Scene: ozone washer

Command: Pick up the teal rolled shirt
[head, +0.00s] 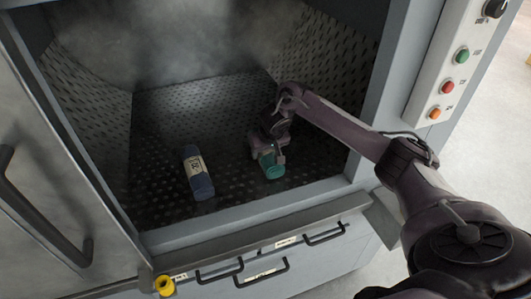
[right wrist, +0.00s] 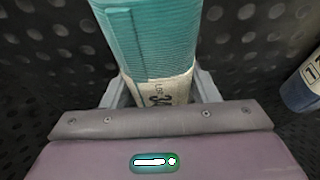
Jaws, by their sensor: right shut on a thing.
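The teal rolled shirt (head: 273,169) lies near the front of the dark perforated floor inside the washer. It has a pale label band, and in the right wrist view the teal roll (right wrist: 150,40) runs up from between the jaws. My right gripper (head: 266,148) reaches in from the right and is shut on it. The fingers (right wrist: 152,90) show on both sides of the label band. The roll's underside is hidden, so I cannot tell whether it touches the floor. My left gripper is not in view.
A dark blue rolled shirt (head: 198,173) with a label lies left of the teal one, apart from it. The washer's front sill (head: 250,209) and right frame (head: 400,70) bound the opening. The open door (head: 60,170) stands at the left.

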